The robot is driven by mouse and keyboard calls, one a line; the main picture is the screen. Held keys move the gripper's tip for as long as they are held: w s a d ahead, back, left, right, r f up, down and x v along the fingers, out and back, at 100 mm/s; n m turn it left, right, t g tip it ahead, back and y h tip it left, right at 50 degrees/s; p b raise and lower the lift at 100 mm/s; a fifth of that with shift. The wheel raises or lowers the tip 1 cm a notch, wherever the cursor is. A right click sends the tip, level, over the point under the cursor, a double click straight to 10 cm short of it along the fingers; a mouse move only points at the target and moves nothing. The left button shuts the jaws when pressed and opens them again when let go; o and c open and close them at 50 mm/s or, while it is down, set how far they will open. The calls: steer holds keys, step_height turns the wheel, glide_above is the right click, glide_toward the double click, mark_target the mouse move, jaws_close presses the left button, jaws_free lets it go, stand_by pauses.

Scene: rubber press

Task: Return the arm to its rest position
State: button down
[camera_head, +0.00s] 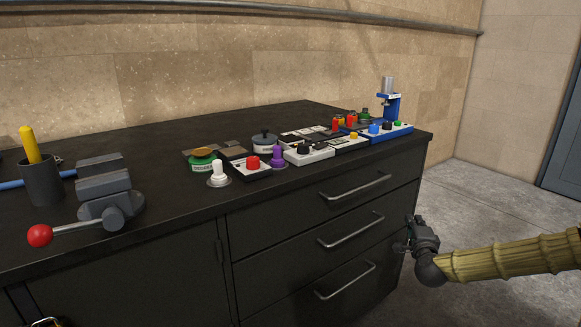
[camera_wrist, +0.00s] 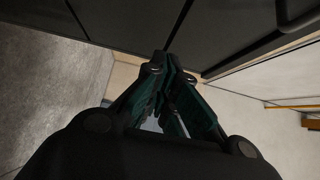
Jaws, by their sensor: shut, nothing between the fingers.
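My gripper (camera_head: 407,238) is at the right in the head view, beside the right end of the dark cabinet (camera_head: 290,262) and below its top. My arm, in a ribbed yellow sleeve, reaches in from the right edge. In the wrist view my gripper (camera_wrist: 166,58) has its fingers together with nothing between them. Whether it touches the cabinet's side I cannot tell.
Drawer handles (camera_head: 350,228) stick out of the cabinet front near my gripper. On top stand a vise (camera_head: 105,195), a blue press (camera_head: 390,108) and several button boxes (camera_head: 310,152). The floor (camera_head: 490,200) to the right is clear up to a grey door (camera_head: 567,140).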

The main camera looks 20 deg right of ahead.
steer(key=s+a+f+n+g+y, duration=0.25)
steer(key=a+f+n+y, duration=0.2)
steer(key=a+f, duration=0.55)
steer(key=s+a+f+n+g+y, duration=0.25)
steer(key=a+f+n, duration=0.4)
steer(key=a, duration=0.65)
steer(key=s+a+f+n+g+y, duration=0.1)
steer(key=s+a+f+n+g, duration=0.1)
steer(key=s+a+f, duration=0.4)
steer(key=s+a+f+n+g, duration=0.25)
steer(key=s+f, duration=0.25)
steer(key=s, duration=0.4)
steer(key=s+a+f+n+g+y, duration=0.1)
steer(key=s+a+f+n+g, duration=0.1)
steer(key=s+a+f, duration=0.4)
steer(key=s+f+n+g+h, duration=0.1)
steer(key=s+n+g, duration=0.1)
steer(key=s, duration=0.8)
steer(key=s+f+n+g, duration=0.2)
steer(key=s+n+g, duration=0.1)
steer(key=s, duration=0.6)
step_height(320, 180, up, 24)
steer(key=p, duration=2.3)
steer(key=shift+s+a+r+p, duration=0.15)
steer(key=shift+s+a+p, duration=0.1)
steer(key=shift+p, duration=0.15)
